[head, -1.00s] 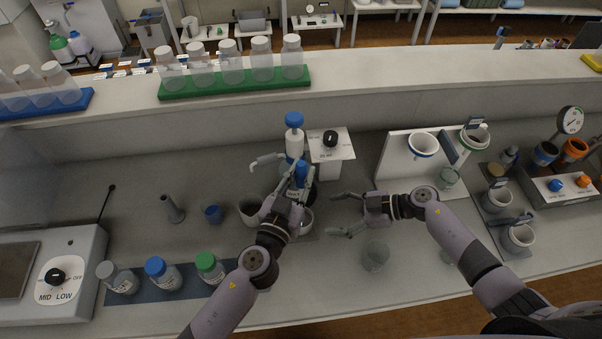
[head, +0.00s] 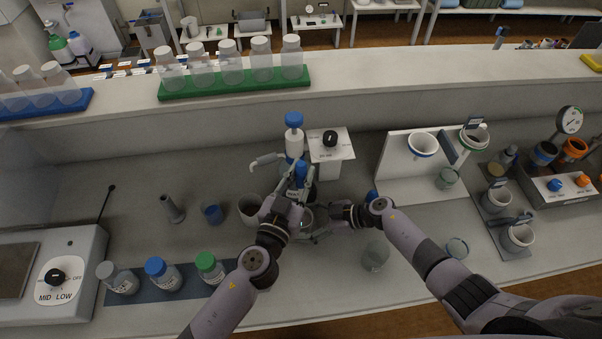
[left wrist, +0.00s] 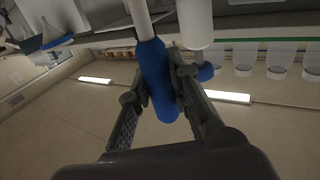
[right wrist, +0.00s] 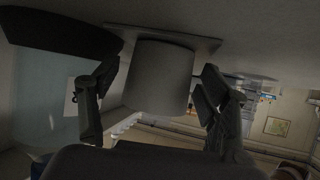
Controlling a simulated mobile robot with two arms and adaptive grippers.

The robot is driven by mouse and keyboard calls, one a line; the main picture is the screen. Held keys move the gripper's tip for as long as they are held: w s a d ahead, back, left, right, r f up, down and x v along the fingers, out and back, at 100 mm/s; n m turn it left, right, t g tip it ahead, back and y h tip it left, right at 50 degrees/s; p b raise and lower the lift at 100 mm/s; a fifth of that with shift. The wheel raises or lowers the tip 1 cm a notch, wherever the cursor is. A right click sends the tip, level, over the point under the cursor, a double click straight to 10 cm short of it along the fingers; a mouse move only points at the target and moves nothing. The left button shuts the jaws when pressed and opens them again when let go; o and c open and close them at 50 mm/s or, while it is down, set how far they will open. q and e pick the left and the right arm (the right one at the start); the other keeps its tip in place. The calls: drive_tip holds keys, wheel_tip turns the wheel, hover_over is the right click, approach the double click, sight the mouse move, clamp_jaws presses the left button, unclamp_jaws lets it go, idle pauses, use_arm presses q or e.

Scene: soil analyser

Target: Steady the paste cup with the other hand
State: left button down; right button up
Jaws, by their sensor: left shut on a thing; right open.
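My left gripper (head: 291,187) is shut on a blue handle (left wrist: 158,80) with a pale shaft, held upright in the head view. The pale paste cup (head: 306,217) is just below it, mostly hidden by my grippers. In the right wrist view the cup (right wrist: 160,75) stands between the spread fingers of my right gripper (right wrist: 155,100). That gripper is open around the cup from the right side, with gaps visible on both sides. In the head view my right gripper (head: 318,218) lies low at the cup, its fingertips partly hidden.
A dispenser bottle with a blue cap (head: 294,135) and a white box with a black knob (head: 331,156) stand just behind. A pale cup (head: 250,208) is close left of my left gripper. A clear beaker (head: 375,255) stands in front of my right arm.

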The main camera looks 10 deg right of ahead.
drive_tip(key=shift+a+f, duration=0.15)
drive_tip(key=shift+a, duration=0.05)
drive_tip(key=c, duration=1.1)
drive_tip(key=shift+c, duration=1)
drive_tip(key=shift+f, duration=0.15)
idle(0.9)
drive_tip(key=o, duration=1.4)
